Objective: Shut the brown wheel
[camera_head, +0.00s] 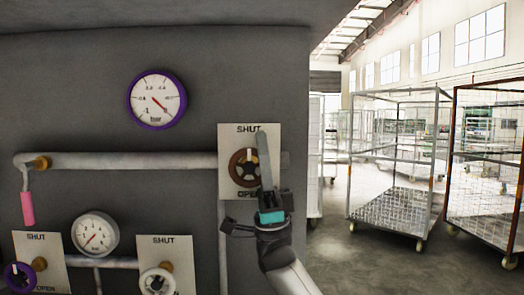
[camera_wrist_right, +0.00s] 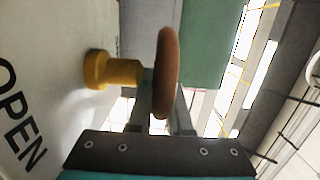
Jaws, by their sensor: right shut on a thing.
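The brown wheel (camera_head: 235,168) is a round handwheel on a white plate (camera_head: 228,133) marked SHUT at the top and OPEN at the bottom. My right gripper (camera_head: 262,168) reaches up from below and covers the wheel's right side. In the right wrist view the wheel (camera_wrist_right: 167,65) is edge-on, with its rim between the two fingers of my right gripper (camera_wrist_right: 163,108), which is shut on it. A yellow brass stem (camera_wrist_right: 112,70) joins the wheel to the plate. My left gripper is not in view.
A horizontal grey pipe (camera_head: 130,161) runs left from the plate. A purple-rimmed gauge (camera_head: 157,100) is above it. Below are a white gauge (camera_head: 95,234), a purple wheel (camera_head: 17,277) and a white wheel (camera_head: 157,282). Wire cage trolleys (camera_head: 395,205) stand at the right.

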